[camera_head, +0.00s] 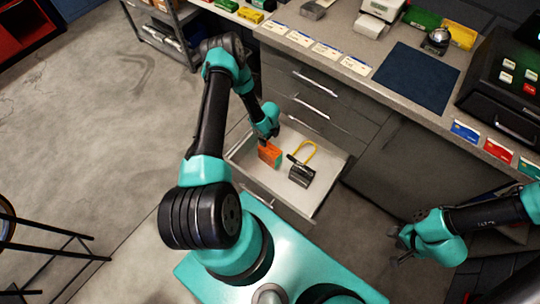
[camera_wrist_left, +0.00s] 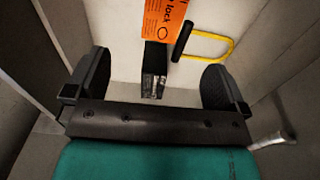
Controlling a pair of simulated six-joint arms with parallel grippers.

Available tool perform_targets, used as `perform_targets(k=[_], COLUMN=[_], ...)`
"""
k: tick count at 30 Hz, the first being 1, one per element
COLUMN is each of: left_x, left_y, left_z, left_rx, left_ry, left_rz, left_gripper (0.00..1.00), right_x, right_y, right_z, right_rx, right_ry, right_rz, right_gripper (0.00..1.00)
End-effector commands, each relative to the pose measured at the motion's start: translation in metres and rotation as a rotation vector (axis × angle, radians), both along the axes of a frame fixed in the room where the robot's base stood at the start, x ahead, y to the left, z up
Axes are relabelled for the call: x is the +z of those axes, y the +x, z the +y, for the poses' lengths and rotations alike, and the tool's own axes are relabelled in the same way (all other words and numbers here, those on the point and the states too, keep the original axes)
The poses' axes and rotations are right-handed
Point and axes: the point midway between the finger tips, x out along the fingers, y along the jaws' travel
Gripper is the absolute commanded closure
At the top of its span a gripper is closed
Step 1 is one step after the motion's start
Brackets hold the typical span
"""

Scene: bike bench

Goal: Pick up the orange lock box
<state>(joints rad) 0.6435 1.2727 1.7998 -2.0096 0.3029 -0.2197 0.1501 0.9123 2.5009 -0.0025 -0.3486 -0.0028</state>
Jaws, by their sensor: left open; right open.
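The orange lock box (camera_head: 269,153) stands in the open drawer (camera_head: 328,160), near its left side. It also shows in the left wrist view (camera_wrist_left: 163,20) at the top, with dark lettering including "lock" on its face. My left gripper (camera_head: 265,139) is at the box in the head view, over the drawer. In the left wrist view its two dark fingers (camera_wrist_left: 157,82) are spread wide with the box ahead between them; I cannot tell whether they touch it. My right gripper (camera_head: 400,244) is open and empty at the lower right, away from the drawer.
A black lock with a yellow shackle (camera_head: 302,172) lies in the drawer just right of the box. The drawer walls are close around my left gripper.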

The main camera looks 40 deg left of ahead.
Motion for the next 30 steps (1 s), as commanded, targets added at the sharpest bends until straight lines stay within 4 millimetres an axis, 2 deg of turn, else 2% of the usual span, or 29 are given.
perform_targets(k=[14, 19, 30], left_x=[-0.006, -0.024, -0.080], left_y=[0.001, 0.001, 0.001], left_z=[0.003, 0.003, 0.003], left_rx=[-0.025, -0.023, -0.023], left_ry=[0.012, 0.012, 0.012], left_rz=[-0.008, -0.007, -0.007], left_gripper=[0.00, 0.00, 0.00], right_x=[0.000, 0.000, 0.000], right_y=[0.000, 0.000, 0.000], right_z=[0.000, 0.000, 0.000], right_rx=[0.000, 0.000, 0.000], right_ry=[0.000, 0.000, 0.000], right_rz=[0.000, 0.000, 0.000], right_gripper=[0.57, 0.57, 0.57])
